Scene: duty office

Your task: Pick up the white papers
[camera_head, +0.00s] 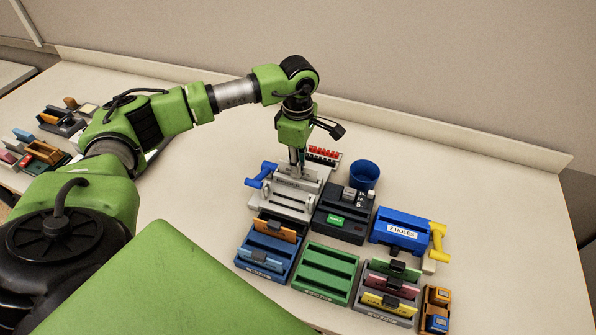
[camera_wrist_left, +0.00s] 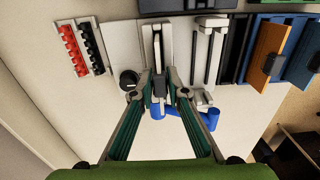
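My left gripper (camera_head: 297,165) points down at a grey device (camera_head: 288,201) on the table, which has a blue lever at its left. In the left wrist view, the fingertips (camera_wrist_left: 160,88) stand on either side of a narrow grey tab on a thin white upright piece (camera_wrist_left: 158,52). This piece looks like the white papers, standing in a slot of the device. The fingers are close to the tab, but I cannot tell if they press on it. In the head view, the gripper largely hides the papers. My right gripper is not in view.
Near the device are a blue cup (camera_head: 364,175), a black machine (camera_head: 343,214), a blue "2 HOLES" punch (camera_head: 401,231), a blue tray (camera_head: 266,256), a green tray (camera_head: 326,273) and a tray of coloured cards (camera_head: 388,290). The table's right side is clear.

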